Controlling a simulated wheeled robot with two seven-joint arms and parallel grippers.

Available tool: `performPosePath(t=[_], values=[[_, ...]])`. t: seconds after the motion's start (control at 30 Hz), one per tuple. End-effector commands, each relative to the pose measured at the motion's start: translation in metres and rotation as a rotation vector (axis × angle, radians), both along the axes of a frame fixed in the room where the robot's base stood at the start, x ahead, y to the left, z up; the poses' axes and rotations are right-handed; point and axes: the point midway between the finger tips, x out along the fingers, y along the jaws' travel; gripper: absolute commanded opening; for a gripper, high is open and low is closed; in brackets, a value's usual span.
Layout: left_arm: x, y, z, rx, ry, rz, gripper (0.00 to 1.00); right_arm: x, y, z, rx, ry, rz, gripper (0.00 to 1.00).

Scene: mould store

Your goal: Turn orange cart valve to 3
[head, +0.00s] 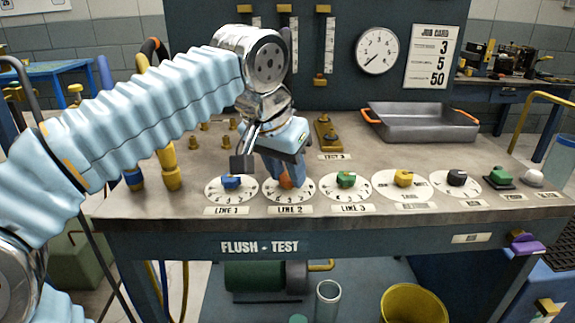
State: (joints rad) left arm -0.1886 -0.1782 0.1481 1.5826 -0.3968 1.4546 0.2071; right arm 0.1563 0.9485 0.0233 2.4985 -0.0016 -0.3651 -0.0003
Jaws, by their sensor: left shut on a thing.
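The orange valve knob (286,183) sits on the white dial marked LINE 2 (270,195), on the front part of the flush-test cart's top. My left gripper (285,176) reaches down onto this knob from above, with its blue fingers closed around it. The fingers hide most of the knob, so I cannot tell which number it points to. My right gripper is not in view.
A blue knob (231,182) on the LINE 1 dial is close on the left and a green knob (345,179) on the LINE 3 dial on the right. Yellow (403,178) and black (457,177) knobs stand further right. A grey tray (425,128) lies behind.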

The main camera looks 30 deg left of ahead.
Motion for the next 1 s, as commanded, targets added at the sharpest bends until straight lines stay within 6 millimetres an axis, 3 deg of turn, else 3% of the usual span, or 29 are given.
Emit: performPosePath(t=[0.5,1.0], values=[[0.001,0.003,0.001,0.000,0.002,-0.390,0.04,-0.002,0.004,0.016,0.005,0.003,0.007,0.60],[0.001,0.004,0.000,0.001,0.002,-0.500,0.04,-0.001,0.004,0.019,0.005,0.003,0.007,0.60]])
